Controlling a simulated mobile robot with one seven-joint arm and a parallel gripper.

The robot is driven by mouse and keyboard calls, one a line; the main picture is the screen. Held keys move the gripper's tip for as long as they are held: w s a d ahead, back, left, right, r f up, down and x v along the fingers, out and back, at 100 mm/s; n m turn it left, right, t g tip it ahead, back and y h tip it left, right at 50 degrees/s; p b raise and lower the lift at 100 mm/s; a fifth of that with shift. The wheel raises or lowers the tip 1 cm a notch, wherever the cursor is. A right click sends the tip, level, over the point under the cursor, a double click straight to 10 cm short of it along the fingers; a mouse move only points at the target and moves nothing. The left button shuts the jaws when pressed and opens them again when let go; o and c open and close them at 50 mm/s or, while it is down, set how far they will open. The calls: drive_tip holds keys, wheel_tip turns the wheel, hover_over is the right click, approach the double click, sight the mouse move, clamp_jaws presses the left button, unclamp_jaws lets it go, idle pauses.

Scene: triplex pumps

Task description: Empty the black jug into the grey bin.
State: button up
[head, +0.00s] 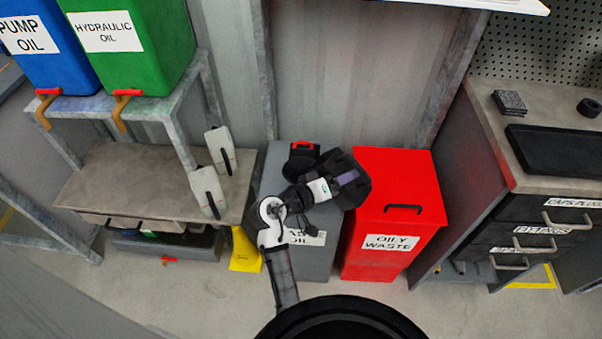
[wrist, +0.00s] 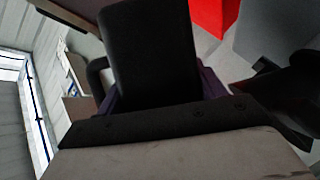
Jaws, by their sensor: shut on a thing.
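My gripper (head: 347,179) is above the gap between the grey bin and the red bin in the head view. It is shut on the black jug, whose dark body fills the upper middle of the wrist view (wrist: 150,55) with its handle at left. In the head view, my gripper and wrist partly hide the jug, and I cannot tell its tilt or contents. The grey bin (head: 273,165) stands against the wall, its label ending in "OIL" partly covered by my arm. A black part with a red piece (head: 303,158) sits at its top; its nature is unclear.
A red "OILY WASTE" bin (head: 400,190) stands right of the grey bin. White containers (head: 208,192) with black handles stand on a bench (head: 110,185) at left. A yellow object (head: 245,250) is beside the grey bin. A drawer cabinet (head: 530,220) is at right.

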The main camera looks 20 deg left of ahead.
sight(344, 207)
wheel_tip(344, 207, down, 2)
drive_tip(key=shift+f+m+y+b, duration=0.25)
drive_tip(key=shift+m+y+b, duration=0.15)
drive_tip(key=shift+m+b, duration=0.5)
drive_tip(key=f+m+b, duration=0.1)
drive_tip(key=d+f+m+y+b, duration=0.1)
drive_tip(key=b, duration=0.1)
drive_tip(key=d+f+y+b, duration=0.1)
drive_tip(key=f+b, duration=0.1)
drive_tip(key=shift+s+d+m, duration=0.15)
drive_tip(key=shift+s+m, duration=0.15)
drive_tip(key=shift+m, duration=0.1)
drive_tip(key=shift+s+d+m+y+b, duration=0.1)
drive_tip(key=shift+d+m+y+b, duration=0.35)
drive_tip(key=shift+m+y+b, duration=0.2)
drive_tip(key=shift+s+d+f+m+y+b, duration=0.1)
drive_tip(key=shift+d+m+y+b, duration=0.15)
drive_tip(key=shift+m+y+b, duration=0.3)
